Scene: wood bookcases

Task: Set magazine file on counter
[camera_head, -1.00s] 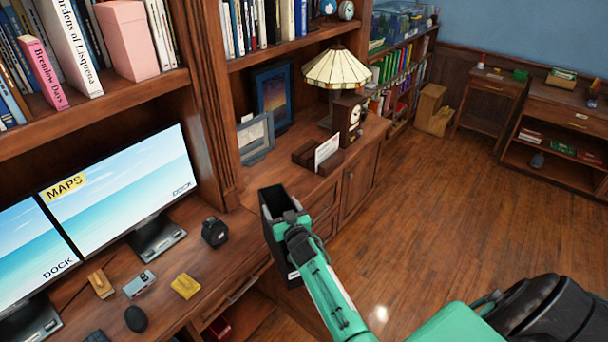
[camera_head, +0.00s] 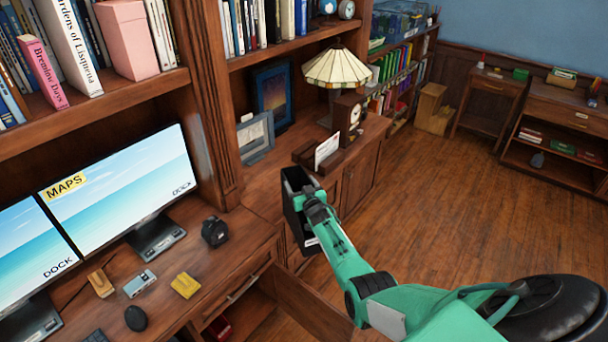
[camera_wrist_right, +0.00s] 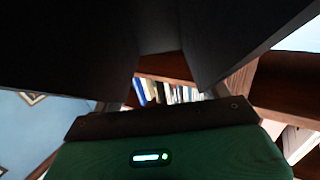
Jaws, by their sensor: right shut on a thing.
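The black magazine file (camera_head: 294,205) is upright in the head view, at the front edge of the wooden counter (camera_head: 262,186). My right gripper (camera_head: 312,198) is shut on the file's near side. The file's lower part hangs in front of the counter's front face or overlaps it in the picture; I cannot tell its exact distance from the counter. In the right wrist view the dark file (camera_wrist_right: 70,45) fills the upper part, close above my green gripper body. The fingertips are mostly hidden. My left gripper is not in view.
On the counter are picture frames (camera_head: 256,138), a letter holder (camera_head: 326,152), a clock (camera_head: 349,117) and a stained-glass lamp (camera_head: 337,68). The counter's front left part looks clear. A desk with monitors (camera_head: 125,190) is at left, and an open drawer (camera_head: 305,300) juts out below.

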